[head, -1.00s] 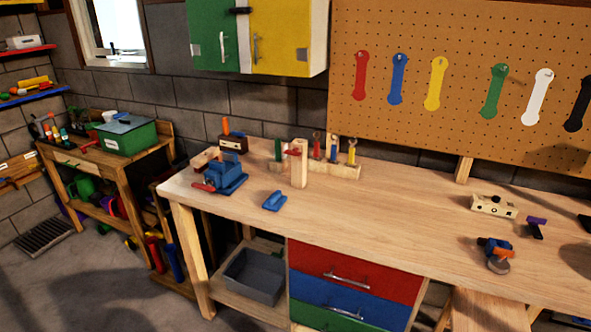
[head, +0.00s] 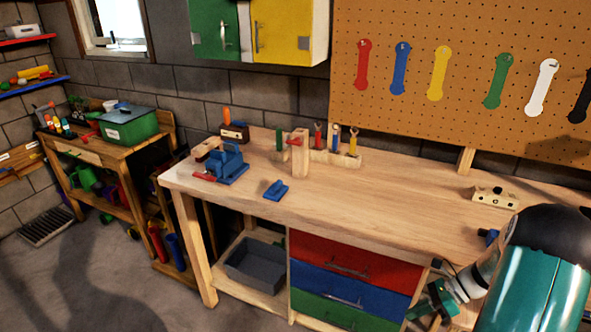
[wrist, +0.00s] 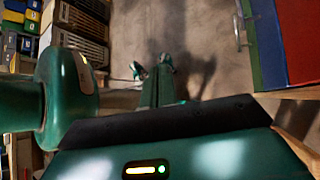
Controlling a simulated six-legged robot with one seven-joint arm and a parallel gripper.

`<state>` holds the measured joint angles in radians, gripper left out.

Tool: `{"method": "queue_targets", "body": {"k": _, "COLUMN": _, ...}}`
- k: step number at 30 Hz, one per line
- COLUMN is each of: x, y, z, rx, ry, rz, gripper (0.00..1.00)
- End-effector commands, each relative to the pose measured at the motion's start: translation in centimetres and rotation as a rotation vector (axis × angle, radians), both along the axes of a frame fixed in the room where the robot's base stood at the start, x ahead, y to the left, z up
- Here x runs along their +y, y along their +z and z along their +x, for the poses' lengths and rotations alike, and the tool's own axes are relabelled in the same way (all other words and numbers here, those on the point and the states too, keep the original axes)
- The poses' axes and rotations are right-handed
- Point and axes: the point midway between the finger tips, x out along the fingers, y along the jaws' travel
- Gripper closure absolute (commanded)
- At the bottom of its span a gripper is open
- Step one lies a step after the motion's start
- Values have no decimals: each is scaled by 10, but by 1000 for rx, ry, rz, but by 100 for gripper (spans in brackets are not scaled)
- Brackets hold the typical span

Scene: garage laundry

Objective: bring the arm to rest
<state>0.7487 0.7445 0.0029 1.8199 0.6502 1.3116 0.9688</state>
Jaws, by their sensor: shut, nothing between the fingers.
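My teal and black arm (head: 540,265) fills the lower right of the head view, in front of the bench's right part. It reaches down and left through a pale grey joint to my gripper (head: 433,303), a small green shape beside the drawer fronts, below the bench top. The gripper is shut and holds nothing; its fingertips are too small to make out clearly. In the wrist view, large teal parts of my own body fill the left and bottom, and I cannot pick out the fingers there.
The workbench (head: 400,215) carries a blue vise (head: 226,165), a blue block (head: 276,190) and a wooden tool rack (head: 345,159). Red, blue and green drawers (head: 355,255) are close to my gripper. Open floor (head: 130,275) lies at left and shows in the wrist view (wrist: 205,40).

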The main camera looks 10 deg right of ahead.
Motion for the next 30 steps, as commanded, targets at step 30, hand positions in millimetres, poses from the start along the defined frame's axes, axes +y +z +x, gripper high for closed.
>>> {"method": "queue_targets", "body": {"k": 30, "x": 175, "y": 246, "z": -78, "rx": -913, "ry": 1384, "rz": -783, "gripper": 100}}
